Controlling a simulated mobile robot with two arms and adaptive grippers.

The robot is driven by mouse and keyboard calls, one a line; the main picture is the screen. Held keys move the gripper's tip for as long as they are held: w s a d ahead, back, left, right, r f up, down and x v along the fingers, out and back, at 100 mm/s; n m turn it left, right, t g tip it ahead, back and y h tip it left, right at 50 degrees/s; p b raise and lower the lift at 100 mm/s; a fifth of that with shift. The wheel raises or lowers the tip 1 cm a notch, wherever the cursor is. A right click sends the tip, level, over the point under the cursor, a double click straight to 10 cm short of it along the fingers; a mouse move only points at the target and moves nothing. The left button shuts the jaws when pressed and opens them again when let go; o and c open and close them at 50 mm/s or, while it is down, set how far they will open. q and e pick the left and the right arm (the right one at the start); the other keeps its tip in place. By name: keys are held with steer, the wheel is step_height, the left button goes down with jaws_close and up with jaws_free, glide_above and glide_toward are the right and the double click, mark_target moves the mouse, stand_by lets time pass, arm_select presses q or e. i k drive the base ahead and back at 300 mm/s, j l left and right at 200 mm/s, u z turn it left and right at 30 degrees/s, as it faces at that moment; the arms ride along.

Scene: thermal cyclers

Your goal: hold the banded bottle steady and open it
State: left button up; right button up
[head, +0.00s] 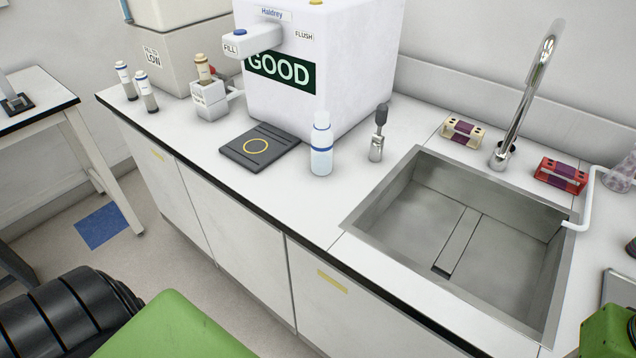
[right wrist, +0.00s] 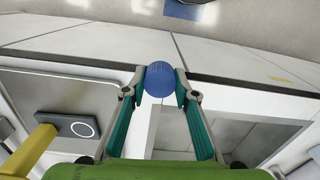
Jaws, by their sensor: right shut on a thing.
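A white bottle with blue bands (head: 321,149) stands upright on the counter in the head view, left of the sink. It is apart from any gripper there. In the right wrist view my right gripper (right wrist: 159,82) is shut on a round blue thing with a ridged rim (right wrist: 159,77), which looks like a cap seen end-on. Whatever is beneath it is hidden. The fingers of neither gripper show in the head view, and my left gripper is in neither view.
A dark pad with a yellow ring (head: 259,146) lies left of the bottle, before a white machine marked GOOD (head: 318,58). A grey-handled tool (head: 378,132) stands to the right. The steel sink (head: 425,205) and tap (head: 522,92) are further right. Several tubes and racks stand around.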

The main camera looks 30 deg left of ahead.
mark_target(321, 142)
steer(key=i+u, duration=0.15)
steer(key=u, duration=1)
steer(key=i+j+u, duration=0.1)
steer(key=i+u, duration=0.35)
